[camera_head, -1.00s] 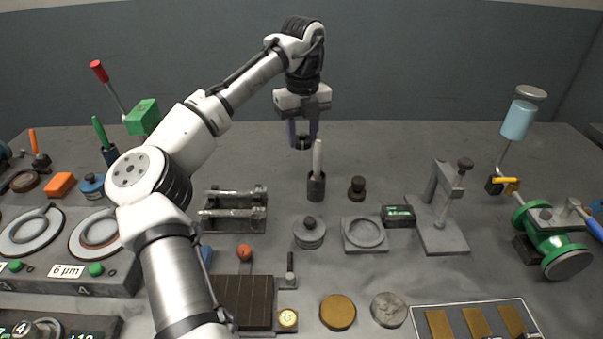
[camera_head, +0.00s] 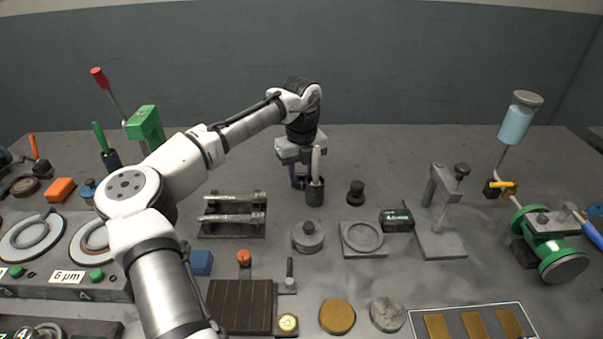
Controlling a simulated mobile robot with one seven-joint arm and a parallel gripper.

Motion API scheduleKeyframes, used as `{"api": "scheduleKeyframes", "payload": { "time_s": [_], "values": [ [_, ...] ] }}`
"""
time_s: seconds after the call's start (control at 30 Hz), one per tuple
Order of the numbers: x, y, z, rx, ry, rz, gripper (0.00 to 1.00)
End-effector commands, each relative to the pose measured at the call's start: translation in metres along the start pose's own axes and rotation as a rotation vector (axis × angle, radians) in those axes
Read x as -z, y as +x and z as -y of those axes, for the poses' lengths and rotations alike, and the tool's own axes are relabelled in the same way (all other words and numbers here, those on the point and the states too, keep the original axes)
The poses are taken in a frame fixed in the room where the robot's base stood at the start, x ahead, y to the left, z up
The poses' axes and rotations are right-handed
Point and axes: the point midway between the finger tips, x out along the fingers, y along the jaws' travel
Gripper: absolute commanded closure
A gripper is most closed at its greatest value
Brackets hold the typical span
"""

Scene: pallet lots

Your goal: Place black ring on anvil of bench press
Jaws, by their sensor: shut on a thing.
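A green press (camera_head: 146,123) with a red-knobbed lever stands at the back left, apart from my gripper. It looks like the bench press. Its lower part and anvil are hidden behind my arm.
A grey stand (camera_head: 440,215) and a green vise-like device (camera_head: 548,240) are farther right.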

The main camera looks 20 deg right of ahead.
Motion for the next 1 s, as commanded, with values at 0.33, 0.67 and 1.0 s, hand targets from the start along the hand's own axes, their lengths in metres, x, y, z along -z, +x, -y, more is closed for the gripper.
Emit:
{"api": "scheduleKeyframes", "payload": {
  "time_s": [0.33, 0.67, 1.0],
  "values": [
    [0.0, 0.002, 0.0, 0.0, 0.0, 0.0, 0.42],
    [0.0, -0.005, 0.0, 0.0, -0.001, 0.001, 0.42],
    [-0.001, -0.075, 0.001, 0.002, -0.001, 0.001, 0.42]
  ]
}}
